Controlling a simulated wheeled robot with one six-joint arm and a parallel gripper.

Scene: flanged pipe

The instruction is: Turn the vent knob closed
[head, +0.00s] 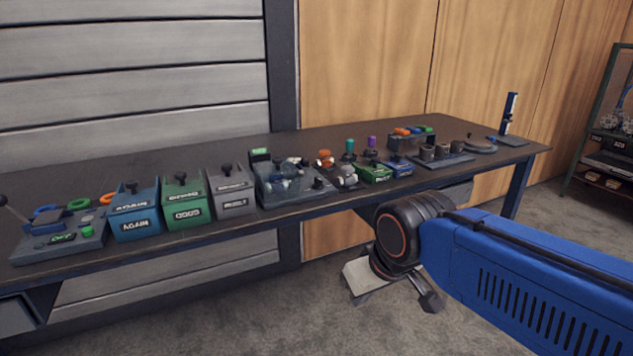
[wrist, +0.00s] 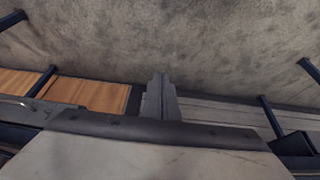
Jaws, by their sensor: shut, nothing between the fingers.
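A dark blue-grey fixture (head: 275,197) with small pipe-like parts stands near the middle of the table. A small dark knob (head: 318,183) shows at its right end; I cannot tell for sure whether it is the vent knob or how it is turned. My gripper (head: 430,302) hangs in front of the table's front edge, below the tabletop and right of the fixture, touching nothing. In the wrist view my gripper (wrist: 158,82) has its fingers together and empty, with floor beyond them. The fixture cannot be made out there.
Left of the fixture stand blue (head: 137,226), green (head: 186,212) and grey (head: 231,202) labelled boxes with black knobs. A panel with a lever (head: 60,246) is at the far left. Several small valves and parts crowd the table to the right. Floor in front is clear.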

